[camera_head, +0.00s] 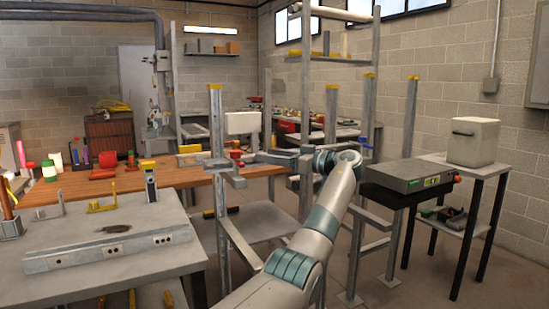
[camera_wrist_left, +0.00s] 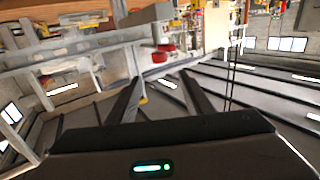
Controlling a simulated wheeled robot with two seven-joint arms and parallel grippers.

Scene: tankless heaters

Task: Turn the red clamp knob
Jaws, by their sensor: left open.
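The red clamp knob (camera_head: 236,154) sits by the upper end of a grey metal frame in the middle of the head view. It also shows in the left wrist view as a red round shape (camera_wrist_left: 163,48), above and beyond the fingertips. My left gripper (camera_head: 252,157) is just right of the knob in the head view, its fingers pointing left towards it. In the left wrist view its two dark fingers (camera_wrist_left: 158,82) stand apart with nothing between them. The knob appears beyond the fingers, not between them. The gripper partly covers the frame behind it. My right gripper is not in view.
Grey metal posts and rails (camera_head: 217,123) stand around the gripper. A wooden bench (camera_head: 160,176) with tools is on the left, a grey table (camera_head: 110,262) in front of it. A black-legged table (camera_head: 466,172) bears a white box (camera_head: 474,141) at the right.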

